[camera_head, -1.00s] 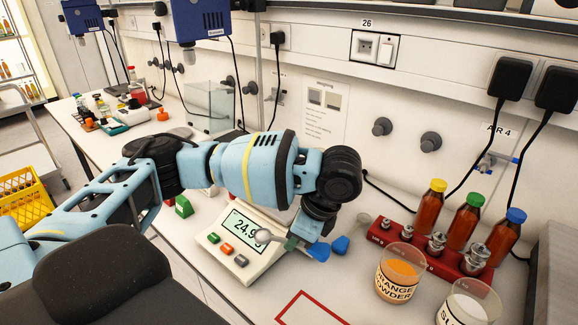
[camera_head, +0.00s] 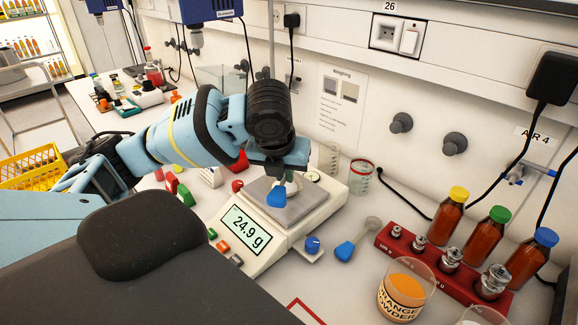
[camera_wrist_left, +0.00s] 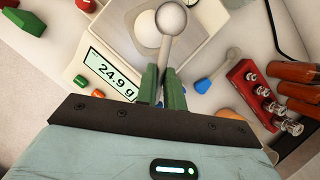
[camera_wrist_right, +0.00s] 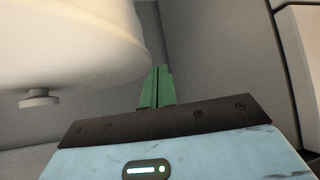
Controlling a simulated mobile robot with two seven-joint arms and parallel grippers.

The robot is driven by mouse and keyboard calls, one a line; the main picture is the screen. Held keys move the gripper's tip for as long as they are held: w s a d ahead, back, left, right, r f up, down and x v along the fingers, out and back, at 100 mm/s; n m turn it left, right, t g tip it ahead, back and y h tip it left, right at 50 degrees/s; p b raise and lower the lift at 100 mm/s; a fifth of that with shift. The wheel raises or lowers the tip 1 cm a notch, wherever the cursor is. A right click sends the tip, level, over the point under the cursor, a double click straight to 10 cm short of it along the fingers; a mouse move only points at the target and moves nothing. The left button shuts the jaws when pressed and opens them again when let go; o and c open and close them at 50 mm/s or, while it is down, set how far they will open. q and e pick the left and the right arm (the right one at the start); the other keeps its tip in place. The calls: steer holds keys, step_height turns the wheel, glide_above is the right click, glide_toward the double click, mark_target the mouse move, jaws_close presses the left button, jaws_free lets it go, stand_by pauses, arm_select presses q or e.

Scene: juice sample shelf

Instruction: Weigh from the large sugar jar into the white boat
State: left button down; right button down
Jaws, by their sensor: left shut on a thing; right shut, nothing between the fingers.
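My left gripper (camera_wrist_left: 163,88) is shut on a spoon (camera_wrist_left: 171,20) with a round grey bowl. In the head view the spoon's blue handle end (camera_head: 277,197) shows below the left wrist, over the scale pan (camera_head: 296,212). In the left wrist view the bowl overlaps a pale round dish on the pan, likely the white boat (camera_wrist_left: 146,36). The scale (camera_head: 250,229) reads 24.9 g. The jar labelled "SU" earlier, likely the large sugar jar (camera_head: 482,317), is mostly cut off at the bottom edge. My right gripper (camera_wrist_right: 157,88) is shut and empty.
Another blue-handled spoon (camera_head: 354,243) lies right of the scale. The orange powder jar (camera_head: 402,297) and a red weight rack (camera_head: 418,262) stand further right, with several capped bottles behind. A large pale rounded object (camera_wrist_right: 70,45) is close beside my right gripper.

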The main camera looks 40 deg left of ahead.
arm_select(q)
steer(key=shift+a+r, duration=0.15)
steer(key=shift+a+f+h, duration=0.1)
steer(key=shift+f+h, duration=0.25)
steer(key=shift+h, duration=0.05)
steer(key=shift+s+a+f+t+h+b, duration=0.15)
steer(key=shift+f+t+h+b, duration=0.35)
steer(key=shift+f+h+b, duration=0.25)
arm_select(e)
steer(key=shift+s+f+g, duration=0.3)
steer(key=shift+s+f, duration=0.55)
steer(key=shift+f, duration=0.1)
steer(key=shift+w+a+r, duration=0.1)
steer(key=shift+a+r, duration=0.05)
